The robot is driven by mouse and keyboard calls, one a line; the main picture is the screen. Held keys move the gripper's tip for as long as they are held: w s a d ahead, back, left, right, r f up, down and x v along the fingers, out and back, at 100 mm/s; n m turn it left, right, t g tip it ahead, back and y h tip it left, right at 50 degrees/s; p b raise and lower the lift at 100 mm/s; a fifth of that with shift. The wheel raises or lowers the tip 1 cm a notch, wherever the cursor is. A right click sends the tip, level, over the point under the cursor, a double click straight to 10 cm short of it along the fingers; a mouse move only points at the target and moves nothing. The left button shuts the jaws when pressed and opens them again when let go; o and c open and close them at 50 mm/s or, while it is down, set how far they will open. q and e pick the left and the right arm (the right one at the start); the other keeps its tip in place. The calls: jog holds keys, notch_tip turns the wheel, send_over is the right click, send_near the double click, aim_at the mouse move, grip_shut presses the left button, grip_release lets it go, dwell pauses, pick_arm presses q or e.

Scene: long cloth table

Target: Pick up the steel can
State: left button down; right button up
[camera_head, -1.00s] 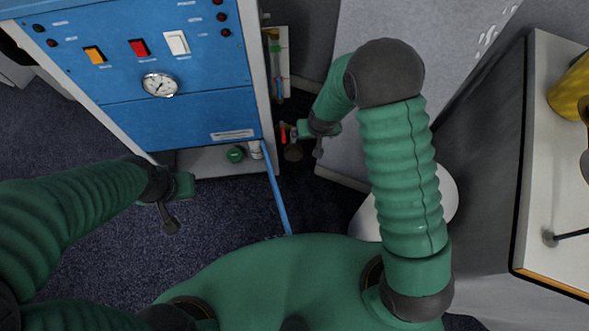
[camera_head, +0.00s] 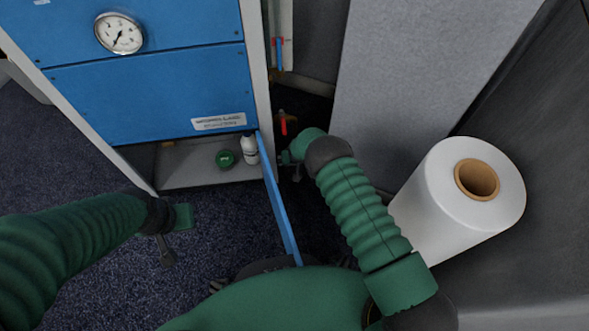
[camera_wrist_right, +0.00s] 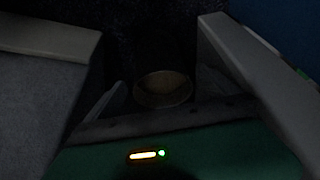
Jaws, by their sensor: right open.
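I cannot make out a steel can for certain. In the right wrist view a dim, round-rimmed thing (camera_wrist_right: 163,88), perhaps the can's open end, lies in deep shadow between the fingers. My right gripper (camera_wrist_right: 162,98) is open around or just before it; whether they touch is too dark to tell. In the head view my right gripper (camera_head: 291,170) is low in the dark gap right of the blue cabinet, partly hidden by its arm. My left gripper (camera_head: 168,252) hangs over the dark carpet at the left, its jaws unclear.
The blue cabinet (camera_head: 150,95) has a low shelf (camera_head: 190,165) with a white bottle (camera_head: 249,150) and a green round thing (camera_head: 226,159). A blue bar (camera_head: 279,212) slants beside my right gripper. A large white roll (camera_head: 440,200) and a grey panel (camera_head: 420,90) stand right.

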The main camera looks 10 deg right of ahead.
jog(key=w+f+b, duration=0.3)
jog(key=f+b, duration=0.1)
jog(key=b, duration=0.1)
jog(key=shift+w+d+f, duration=0.15)
jog(key=shift+w+f, duration=0.2)
jog(key=shift+f, duration=0.05)
jog(key=shift+r, duration=0.15)
pick_arm(q)
jog(key=x, duration=0.2)
jog(key=s+x, duration=0.1)
jog(key=x, duration=0.2)
jog(key=shift+f, duration=0.3)
pick_arm(e)
jog(key=c, duration=1.9)
